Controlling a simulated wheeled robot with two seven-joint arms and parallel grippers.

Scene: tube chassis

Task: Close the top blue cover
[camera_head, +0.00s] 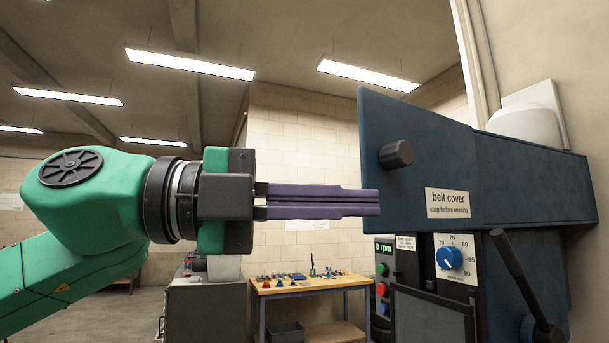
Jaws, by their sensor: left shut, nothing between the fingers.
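The dark blue belt cover (425,160) is a flat panel at the top of the machine on the right. It carries a black round knob (396,154) and a white "belt cover" label (447,203). A blue housing (535,180) continues to its right. Contact cannot be told. My right gripper is not in view.
Below the cover are an rpm display with buttons (382,290), a blue dial (449,258) and a black lever (520,278). A workbench (310,286) with small items stands behind. A grey cabinet (203,312) stands left of it.

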